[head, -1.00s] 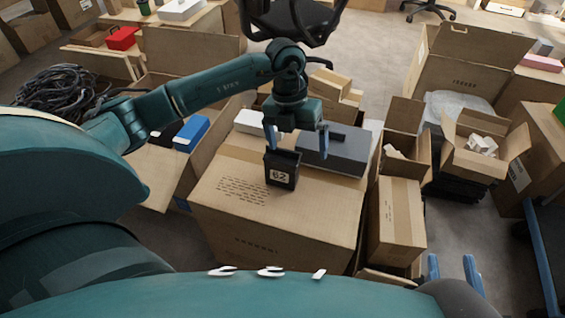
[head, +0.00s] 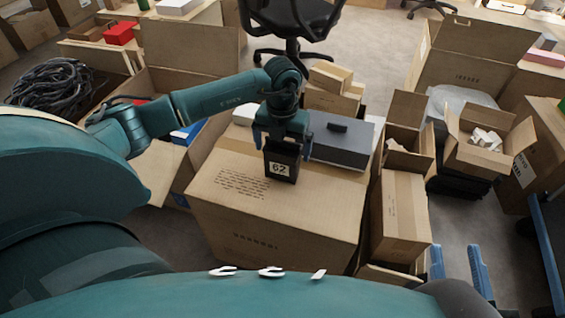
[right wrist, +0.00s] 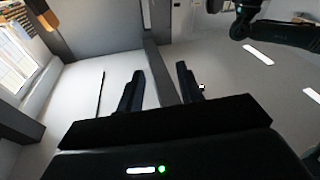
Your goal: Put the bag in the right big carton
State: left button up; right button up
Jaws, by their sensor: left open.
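A small black bag (head: 281,165) with a white "62" label stands upright on the closed brown carton in the middle of the head view. My left gripper (head: 283,142) is open directly above it, its blue fingers at either side of the bag's top. I cannot tell whether they touch it. A big open carton (head: 468,68) with raised flaps stands at the upper right; its inside is mostly hidden. My right gripper (head: 458,264) is open and empty at the lower right; its spread fingers also show in the right wrist view (right wrist: 160,90).
The closed carton (head: 275,230) also bears a grey box (head: 340,146) and a white box behind the bag. Smaller open cartons (head: 408,140) stand to its right. An office chair (head: 290,25) is behind. A blue-framed stand (head: 545,255) is at the right edge.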

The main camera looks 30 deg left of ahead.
pick_arm(q)
notch_tip(320, 180, down, 3)
jog(key=shift+s+f+b, duration=0.1)
jog(key=shift+b, duration=0.3)
jog(key=shift+r, duration=0.2)
jog(key=c, duration=1.1)
